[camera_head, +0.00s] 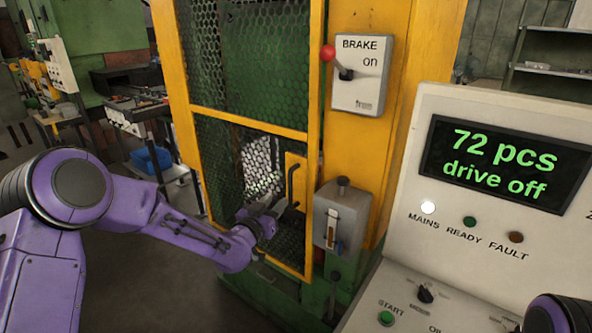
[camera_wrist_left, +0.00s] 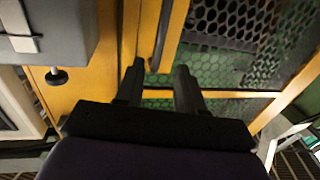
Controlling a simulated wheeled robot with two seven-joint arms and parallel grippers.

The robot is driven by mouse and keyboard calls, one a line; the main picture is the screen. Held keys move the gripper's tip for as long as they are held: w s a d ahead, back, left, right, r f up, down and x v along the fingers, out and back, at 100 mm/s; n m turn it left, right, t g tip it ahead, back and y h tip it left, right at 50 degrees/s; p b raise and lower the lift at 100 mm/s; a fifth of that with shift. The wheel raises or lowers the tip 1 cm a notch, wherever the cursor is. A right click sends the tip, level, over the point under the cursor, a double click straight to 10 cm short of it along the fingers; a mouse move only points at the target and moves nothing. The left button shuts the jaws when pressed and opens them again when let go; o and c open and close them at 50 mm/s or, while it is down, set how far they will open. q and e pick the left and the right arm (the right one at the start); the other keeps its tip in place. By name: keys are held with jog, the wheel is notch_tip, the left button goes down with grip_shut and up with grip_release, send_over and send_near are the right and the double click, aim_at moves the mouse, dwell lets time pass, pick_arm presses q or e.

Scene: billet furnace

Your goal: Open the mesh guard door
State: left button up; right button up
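The mesh guard door (camera_head: 250,122) has a yellow frame with dark mesh and looks closed against the yellow machine post. Its dark vertical handle (camera_head: 291,184) sits on a yellow plate at the door's right side. The handle also shows as a dark bar (camera_wrist_left: 162,38) in the left wrist view, just beyond the fingertips. My left gripper (camera_head: 279,207) is at the lower part of the handle, close to the door. In the left wrist view its fingers (camera_wrist_left: 160,70) are apart with nothing between them. My right gripper is not in view.
A grey latch box (camera_head: 341,216) and a brake switch panel (camera_head: 361,75) with a red-knobbed lever are on the post right of the door. The control console (camera_head: 480,190) reads "72 pcs drive off". A blue bin (camera_head: 151,159) and workbench stand left, with open floor before them.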

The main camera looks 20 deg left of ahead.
aim_at(289, 183)
pick_arm(q)
jog(key=w+p, duration=0.1)
jog(key=w, duration=0.2)
jog(key=w+d+p, duration=0.1)
jog(key=w, duration=0.2)
jog(key=w+r+p, duration=0.1)
jog(key=w, duration=0.2)
jog(key=shift+w+d+p, duration=0.35)
jog(key=shift+w+p, duration=0.05)
jog(key=shift+w, duration=0.25)
jog(key=shift+f, duration=0.1)
grip_shut()
